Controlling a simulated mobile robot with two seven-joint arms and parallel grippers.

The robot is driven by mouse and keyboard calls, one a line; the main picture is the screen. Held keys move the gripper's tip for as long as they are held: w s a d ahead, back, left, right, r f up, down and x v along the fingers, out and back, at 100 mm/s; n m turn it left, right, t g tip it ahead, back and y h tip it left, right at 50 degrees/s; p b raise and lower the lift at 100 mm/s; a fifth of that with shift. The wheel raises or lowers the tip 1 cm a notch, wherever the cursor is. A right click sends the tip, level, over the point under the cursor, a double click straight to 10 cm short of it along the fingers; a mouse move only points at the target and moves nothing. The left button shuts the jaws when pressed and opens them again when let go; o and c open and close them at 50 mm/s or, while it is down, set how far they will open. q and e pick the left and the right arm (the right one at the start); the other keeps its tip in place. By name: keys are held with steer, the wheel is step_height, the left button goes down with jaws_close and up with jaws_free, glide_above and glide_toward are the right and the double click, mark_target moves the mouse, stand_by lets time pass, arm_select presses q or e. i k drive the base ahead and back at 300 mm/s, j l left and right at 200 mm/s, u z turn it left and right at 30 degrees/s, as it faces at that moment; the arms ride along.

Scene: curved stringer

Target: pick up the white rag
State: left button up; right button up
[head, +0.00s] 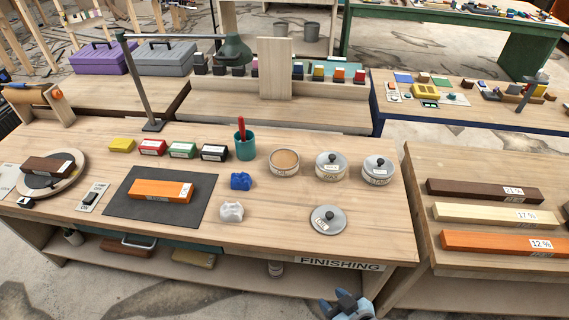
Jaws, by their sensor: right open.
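The white rag (231,211) lies crumpled on the wooden workbench, just right of the dark mat and in front of a blue rag (241,181). My right gripper (345,301) shows at the bottom edge of the head view, in front of the bench and below its top. It is open and well apart from the white rag, to its lower right. Nothing shows between its fingers. My left gripper is not in view.
A dark mat (121,208) with an orange block (160,190) lies left of the rag. A grey lid (328,219) lies to its right. A teal cup (244,145), round tins (284,162) and a lamp (145,90) stand behind. The bench front near the rag is clear.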

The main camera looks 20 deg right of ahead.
mark_target(229, 212)
steer(key=i+j+z, duration=0.15)
steer(key=i+z, duration=0.2)
steer(key=i+j+z, duration=0.35)
steer(key=k+l, duration=0.1)
